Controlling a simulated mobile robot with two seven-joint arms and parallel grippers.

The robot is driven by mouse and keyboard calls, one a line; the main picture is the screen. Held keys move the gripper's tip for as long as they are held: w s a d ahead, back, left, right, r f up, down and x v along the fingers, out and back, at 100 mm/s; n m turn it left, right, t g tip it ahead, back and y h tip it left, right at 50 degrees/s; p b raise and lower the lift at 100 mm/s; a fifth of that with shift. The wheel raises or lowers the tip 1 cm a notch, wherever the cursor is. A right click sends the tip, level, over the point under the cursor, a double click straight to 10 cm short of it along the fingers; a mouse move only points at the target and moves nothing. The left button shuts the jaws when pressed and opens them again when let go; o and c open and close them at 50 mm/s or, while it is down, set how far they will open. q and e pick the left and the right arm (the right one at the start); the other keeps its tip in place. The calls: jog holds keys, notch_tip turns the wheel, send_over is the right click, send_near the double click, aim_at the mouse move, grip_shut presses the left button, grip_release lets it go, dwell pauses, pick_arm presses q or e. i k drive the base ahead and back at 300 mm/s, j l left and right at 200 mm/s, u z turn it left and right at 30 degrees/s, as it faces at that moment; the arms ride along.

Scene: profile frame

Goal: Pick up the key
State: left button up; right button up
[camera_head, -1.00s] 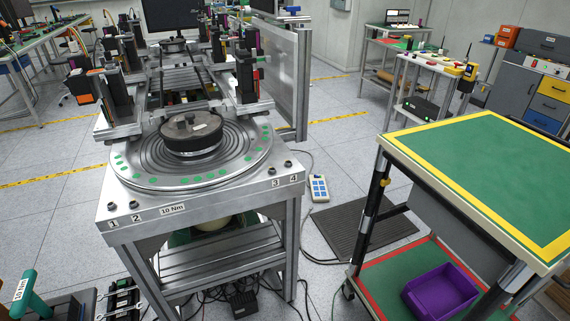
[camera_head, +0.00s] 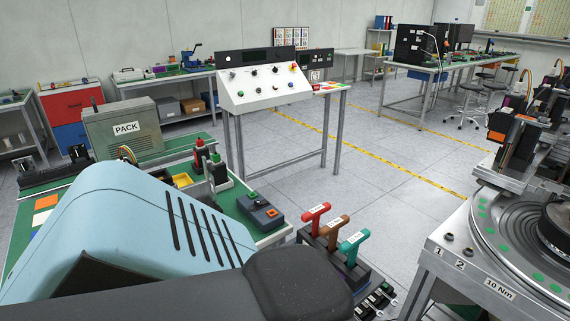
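Three T-handled tools that look like keys stand side by side in a dark rack at the lower middle: a red one (camera_head: 314,219), a brown one (camera_head: 333,233) and a teal one (camera_head: 350,246). Each carries a small white label that is too small to read surely. I cannot tell which one is the task's key. Neither of my grippers is in view.
A silver stand with a round turntable (camera_head: 497,250), labelled "10 Nm", is at the right. A green bench (camera_head: 262,231) with a PACK box (camera_head: 125,130) is at the left. A light-blue housing (camera_head: 140,225) hides much of the lower left. Floor is clear beyond the rack.

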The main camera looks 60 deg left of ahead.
aim_at(315, 214)
jog(key=u, duration=1.8)
